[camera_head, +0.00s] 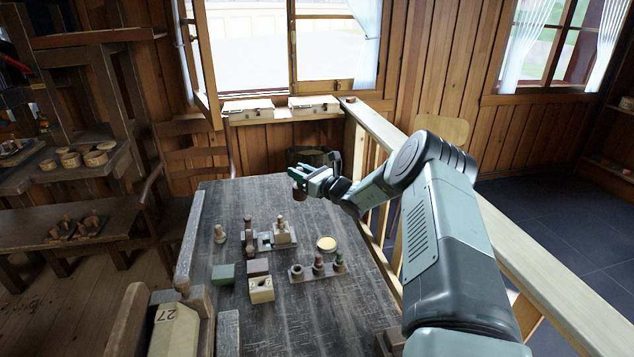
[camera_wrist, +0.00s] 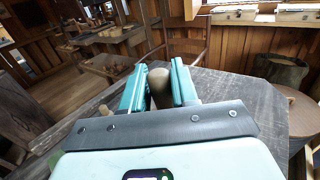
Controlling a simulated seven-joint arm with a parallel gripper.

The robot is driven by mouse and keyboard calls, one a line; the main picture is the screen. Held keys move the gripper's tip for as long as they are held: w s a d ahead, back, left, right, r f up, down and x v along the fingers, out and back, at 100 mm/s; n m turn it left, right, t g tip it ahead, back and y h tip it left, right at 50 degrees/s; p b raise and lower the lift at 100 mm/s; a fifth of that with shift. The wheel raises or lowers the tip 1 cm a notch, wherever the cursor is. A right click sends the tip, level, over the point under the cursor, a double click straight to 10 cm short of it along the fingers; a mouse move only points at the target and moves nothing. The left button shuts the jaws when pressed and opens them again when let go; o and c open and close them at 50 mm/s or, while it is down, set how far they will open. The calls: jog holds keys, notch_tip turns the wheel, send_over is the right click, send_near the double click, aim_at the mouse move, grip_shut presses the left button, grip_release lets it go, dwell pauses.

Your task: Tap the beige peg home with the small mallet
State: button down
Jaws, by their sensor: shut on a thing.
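My gripper (camera_head: 305,182) is raised over the far right part of the dark table (camera_head: 212,205). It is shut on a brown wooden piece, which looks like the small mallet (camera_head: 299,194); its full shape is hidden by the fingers. In the wrist view a rounded tan end (camera_wrist: 158,79) shows between the two teal fingers (camera_wrist: 160,88). A beige peg (camera_head: 281,221) stands upright in a pale block (camera_head: 284,236) near the table's middle, below and nearer than my gripper, apart from it. How deep the peg sits cannot be told.
A beige spool (camera_head: 220,233) and dark red turned piece (camera_head: 248,238) stand left of the block. A wooden rail (camera_head: 375,122) runs along the right.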

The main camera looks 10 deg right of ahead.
jog(key=s+a+f+n+g+y, duration=0.1)
jog(key=s+a+n+g+y, duration=0.2)
jog(key=a, duration=0.4)
jog(key=shift+g, duration=0.4)
jog(key=shift+f, duration=0.1)
jog(key=shift+f, duration=1.55)
jog(key=shift+r, duration=0.1)
jog(key=shift+r, duration=1.05)
jog(key=shift+f, duration=0.1)
